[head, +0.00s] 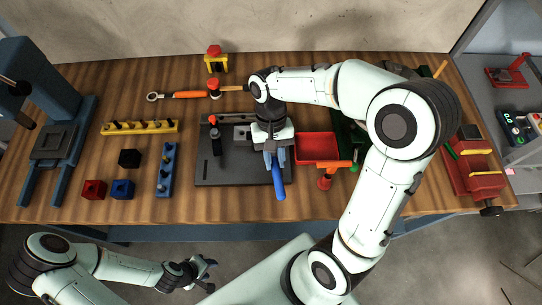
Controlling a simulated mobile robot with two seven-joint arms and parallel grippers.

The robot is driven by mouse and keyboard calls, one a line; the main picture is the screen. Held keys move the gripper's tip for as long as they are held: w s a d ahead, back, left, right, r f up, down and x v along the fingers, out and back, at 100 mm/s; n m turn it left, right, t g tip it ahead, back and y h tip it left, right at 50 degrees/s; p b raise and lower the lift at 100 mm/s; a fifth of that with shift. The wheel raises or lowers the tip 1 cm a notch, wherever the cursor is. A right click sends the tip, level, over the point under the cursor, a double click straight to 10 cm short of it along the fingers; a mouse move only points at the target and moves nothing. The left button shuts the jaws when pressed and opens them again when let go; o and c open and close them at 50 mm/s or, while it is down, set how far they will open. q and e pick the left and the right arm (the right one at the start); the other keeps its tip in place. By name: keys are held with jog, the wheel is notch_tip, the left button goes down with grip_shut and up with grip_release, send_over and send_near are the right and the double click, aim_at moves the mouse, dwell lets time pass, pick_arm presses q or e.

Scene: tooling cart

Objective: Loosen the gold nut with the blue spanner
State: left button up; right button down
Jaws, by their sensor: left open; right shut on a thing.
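My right gripper (274,157) is over the right part of a dark grey plate (225,178) on the wooden bench. It is shut on the blue spanner (279,182), whose handle points toward the bench's front edge. The spanner's head is hidden under the gripper and wrist. I cannot make out the gold nut; the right arm covers that part of the plate. My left gripper (205,268) is open and empty, low in front of the bench and away from the plate.
A black upright tool (215,140) stands on the plate. A red tray (317,147) and an orange-red T-shaped tool (326,178) are close right of my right gripper. A blue block (166,172) and a yellow rack (140,128) lie left. The front left bench edge is clear.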

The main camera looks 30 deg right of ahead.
jog(key=shift+w+r+p, duration=0.1)
jog(key=shift+r+p, duration=0.55)
jog(key=shift+r, duration=0.6)
jog(key=shift+r+p, duration=0.3)
jog(key=shift+r, duration=0.95)
pick_arm(q)
jog(key=w+r, duration=0.2)
jog(key=w, duration=0.1)
jog(key=shift+r, duration=0.25)
pick_arm(e)
jog(key=shift+f, duration=0.1)
